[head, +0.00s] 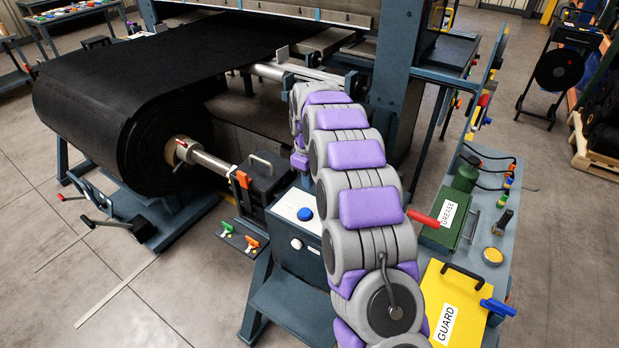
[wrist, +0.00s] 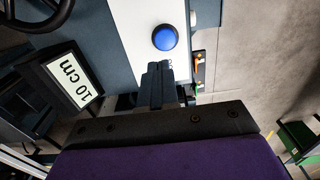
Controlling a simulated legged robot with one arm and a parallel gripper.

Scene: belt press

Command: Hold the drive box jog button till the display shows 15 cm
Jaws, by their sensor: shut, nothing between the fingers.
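The drive box (head: 296,243) has a pale top with a round blue jog button (head: 305,214). In the wrist view the blue button (wrist: 164,37) sits on the white panel (wrist: 130,30), just beyond my fingertips. The display (wrist: 75,80) is at the left of the wrist view and reads 10 cm. My gripper (wrist: 158,66) is shut and empty. In the picture its tips are a little short of the button, with a gap between; their height above the panel is hard to judge.
A large black belt roll (head: 130,110) on a metal shaft stands left of the drive box. A green grease box (head: 447,215) and a yellow guard plate (head: 455,305) lie on the bench to the right. A dark wheel (wrist: 38,12) shows at the wrist view's top left.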

